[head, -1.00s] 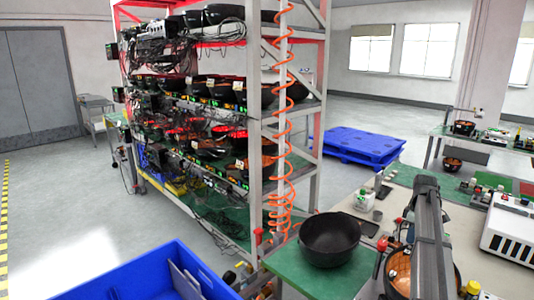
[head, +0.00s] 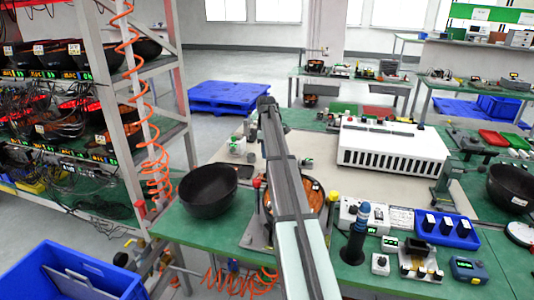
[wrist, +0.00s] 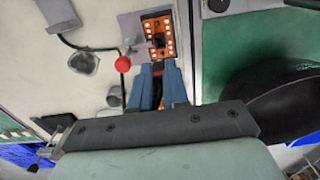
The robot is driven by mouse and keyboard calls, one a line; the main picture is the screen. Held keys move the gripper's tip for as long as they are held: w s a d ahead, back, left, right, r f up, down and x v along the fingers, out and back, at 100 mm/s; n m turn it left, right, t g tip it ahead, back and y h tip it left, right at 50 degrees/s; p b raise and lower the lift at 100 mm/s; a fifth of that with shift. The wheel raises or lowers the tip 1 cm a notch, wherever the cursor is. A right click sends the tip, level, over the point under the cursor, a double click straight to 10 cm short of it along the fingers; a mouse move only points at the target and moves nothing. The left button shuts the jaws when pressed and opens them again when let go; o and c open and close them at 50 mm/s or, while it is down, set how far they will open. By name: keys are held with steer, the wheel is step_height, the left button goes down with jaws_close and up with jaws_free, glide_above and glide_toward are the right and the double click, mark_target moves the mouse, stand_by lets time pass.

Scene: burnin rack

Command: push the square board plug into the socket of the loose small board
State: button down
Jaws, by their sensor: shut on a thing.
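In the wrist view my gripper (wrist: 160,68) has its blue fingers close together over an orange board (wrist: 158,28) with pale pads and a dark part in its middle. The board lies on a grey plate, and the fingertips overlap its near end in the picture. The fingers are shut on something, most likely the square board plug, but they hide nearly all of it. I cannot tell whether it touches a socket. In the head view my arm hides the gripper. Part of a round orange-brown piece (head: 312,196) shows beside the arm.
A red-knobbed clamp (wrist: 125,64) stands left of the fingers, with a cup (wrist: 84,62) farther left. A black bowl (head: 208,191) stands on the green bench corner. A white slotted unit (head: 392,148) and a blue tray (head: 447,229) lie to the right. The beige mat's middle is fairly clear.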

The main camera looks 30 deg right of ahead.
steer(key=shift+f, duration=0.2)
steer(key=shift+f, duration=2.7)
steer(key=shift+f, duration=1.1)
steer(key=c, duration=1.1)
jaws_free()
steer(key=shift+o, duration=0.2)
steer(key=shift+r, duration=0.1)
step_height(320, 180, up, 14)
steer(key=shift+f, duration=0.15)
